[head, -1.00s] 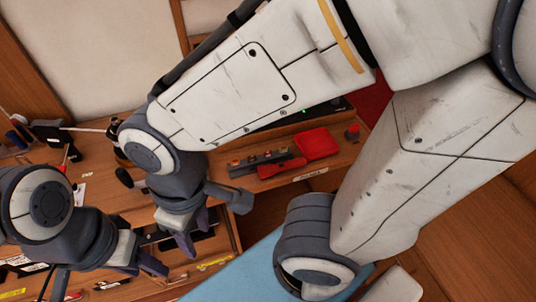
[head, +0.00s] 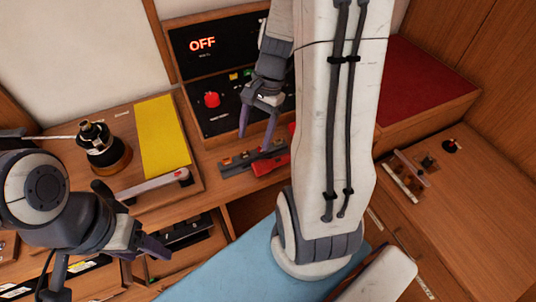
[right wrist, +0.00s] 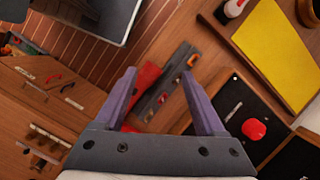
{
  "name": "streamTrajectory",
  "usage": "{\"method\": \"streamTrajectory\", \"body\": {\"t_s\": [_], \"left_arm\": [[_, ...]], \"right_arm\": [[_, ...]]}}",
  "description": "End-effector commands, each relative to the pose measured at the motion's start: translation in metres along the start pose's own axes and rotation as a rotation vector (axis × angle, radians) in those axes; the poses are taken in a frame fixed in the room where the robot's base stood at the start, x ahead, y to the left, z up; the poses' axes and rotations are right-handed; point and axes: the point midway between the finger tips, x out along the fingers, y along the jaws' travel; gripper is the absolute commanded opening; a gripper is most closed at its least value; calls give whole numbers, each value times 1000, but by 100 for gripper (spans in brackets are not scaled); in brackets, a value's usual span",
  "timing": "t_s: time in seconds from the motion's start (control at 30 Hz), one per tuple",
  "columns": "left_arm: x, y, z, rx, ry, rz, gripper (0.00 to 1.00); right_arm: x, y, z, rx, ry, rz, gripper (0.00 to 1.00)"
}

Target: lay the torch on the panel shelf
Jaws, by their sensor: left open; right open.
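A red object (head: 270,165), which may be the torch, lies beside a dark grey strip with coloured knobs (head: 247,160) on the wooden ledge (head: 213,185) below the control panel (head: 205,68). My right arm hides part of this area. My right gripper (head: 257,132) is open and empty, pointing down in front of the panel, above the strip. In the right wrist view, the strip (right wrist: 165,88) and red object (right wrist: 142,82) appear between and beyond its fingers, apart from them. My left gripper (head: 157,252) is open and empty at lower left, near the dark recess.
A yellow sheet (head: 163,137), a dark brass-based fixture (head: 102,150) and a white bar with dark ends (head: 155,185) are on the left board. A red knob (head: 212,99) juts from the panel. A blue surface (head: 225,265) lies in front. A red pad (head: 420,88) is right.

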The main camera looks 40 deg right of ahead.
Motion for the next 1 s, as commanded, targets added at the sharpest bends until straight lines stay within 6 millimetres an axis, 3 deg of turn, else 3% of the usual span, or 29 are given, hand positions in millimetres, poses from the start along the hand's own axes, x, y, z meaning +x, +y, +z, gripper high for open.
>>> {"method": "streamTrajectory", "body": {"t_s": [0.03,0.1,0.3,1.0], "left_arm": [[5,0,0,0,0,0,65],[8,-1,0,0,0,0,65],[11,-1,1,0,0,0,65],[8,-1,0,0,0,0,65]], "right_arm": [[4,13,-25,133,-15,-25,72],[5,26,-49,282,-32,-58,72],[7,56,-86,527,-66,-115,72],[88,47,-91,561,-74,-119,72]]}}
